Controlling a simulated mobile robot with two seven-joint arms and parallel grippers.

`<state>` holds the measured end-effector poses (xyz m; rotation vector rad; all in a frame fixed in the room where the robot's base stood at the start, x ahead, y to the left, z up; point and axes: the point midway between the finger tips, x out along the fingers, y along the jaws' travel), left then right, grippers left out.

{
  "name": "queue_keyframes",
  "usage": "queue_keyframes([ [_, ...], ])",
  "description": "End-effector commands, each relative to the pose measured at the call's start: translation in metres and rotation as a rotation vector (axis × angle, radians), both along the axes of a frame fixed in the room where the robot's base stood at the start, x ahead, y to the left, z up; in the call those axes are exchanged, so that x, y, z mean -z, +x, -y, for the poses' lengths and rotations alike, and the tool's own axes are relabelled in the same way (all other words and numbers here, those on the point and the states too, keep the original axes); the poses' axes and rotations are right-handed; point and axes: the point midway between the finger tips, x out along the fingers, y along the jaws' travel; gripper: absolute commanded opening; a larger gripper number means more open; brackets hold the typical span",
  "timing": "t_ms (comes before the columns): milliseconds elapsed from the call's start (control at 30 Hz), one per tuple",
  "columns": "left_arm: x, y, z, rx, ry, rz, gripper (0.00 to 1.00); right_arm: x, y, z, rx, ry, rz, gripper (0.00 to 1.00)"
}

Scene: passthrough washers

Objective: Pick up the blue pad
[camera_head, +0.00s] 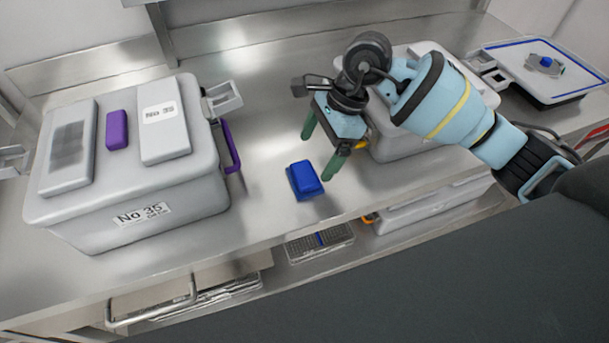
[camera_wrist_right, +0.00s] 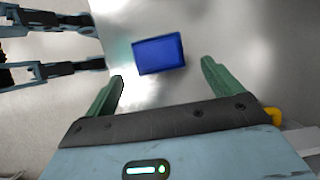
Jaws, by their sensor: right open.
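The blue pad (camera_head: 304,180) lies flat on the metal counter in the head view, near the counter's front edge. It also shows in the right wrist view (camera_wrist_right: 158,54), ahead of the fingertips and roughly between their lines. My right gripper (camera_head: 320,151) has green fingers spread apart. In the head view its fingers hang just above and beside the pad, one at the back left and one at the right. In the right wrist view the gripper (camera_wrist_right: 161,78) is open and empty, apart from the pad. My left gripper is not in the head view.
A grey case (camera_head: 130,195) labelled No 35 stands at left, with a purple pad (camera_head: 117,129) on its lid. Another grey case (camera_head: 400,140) stands behind my right arm. A blue-rimmed tray (camera_head: 510,62) is at the far right.

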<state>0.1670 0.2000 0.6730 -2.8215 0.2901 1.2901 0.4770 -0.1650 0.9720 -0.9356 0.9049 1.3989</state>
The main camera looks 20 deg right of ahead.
Motion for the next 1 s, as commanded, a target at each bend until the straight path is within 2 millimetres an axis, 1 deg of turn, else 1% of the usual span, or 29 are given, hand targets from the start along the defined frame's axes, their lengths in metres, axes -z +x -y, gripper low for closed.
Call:
queue_keyframes([
  [133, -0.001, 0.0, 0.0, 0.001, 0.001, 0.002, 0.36, 0.002, 0.0, -0.002, 0.0, 0.0, 0.0, 0.91],
  [233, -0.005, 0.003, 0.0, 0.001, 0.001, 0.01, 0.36, 0.009, -0.003, -0.008, -0.001, 0.002, -0.001, 0.91],
  [367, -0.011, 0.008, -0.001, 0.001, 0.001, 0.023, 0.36, 0.024, -0.005, -0.018, -0.001, 0.002, 0.0, 0.91],
  [533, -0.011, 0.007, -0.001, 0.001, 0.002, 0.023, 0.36, 0.043, -0.005, -0.024, 0.0, 0.001, 0.0, 0.91],
  [633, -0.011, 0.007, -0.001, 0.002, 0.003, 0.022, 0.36, 0.046, -0.005, -0.025, 0.0, 0.001, 0.001, 0.91],
  [800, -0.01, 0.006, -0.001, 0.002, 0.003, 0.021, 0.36, 0.047, -0.005, -0.025, 0.0, 0.001, 0.001, 0.91],
  [833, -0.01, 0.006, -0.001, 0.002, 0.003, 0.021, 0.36, 0.047, -0.005, -0.025, 0.0, 0.001, 0.001, 0.9],
  [1000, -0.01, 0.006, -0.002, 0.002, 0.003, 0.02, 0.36, 0.046, -0.005, -0.025, 0.0, 0.001, 0.001, 0.67],
])
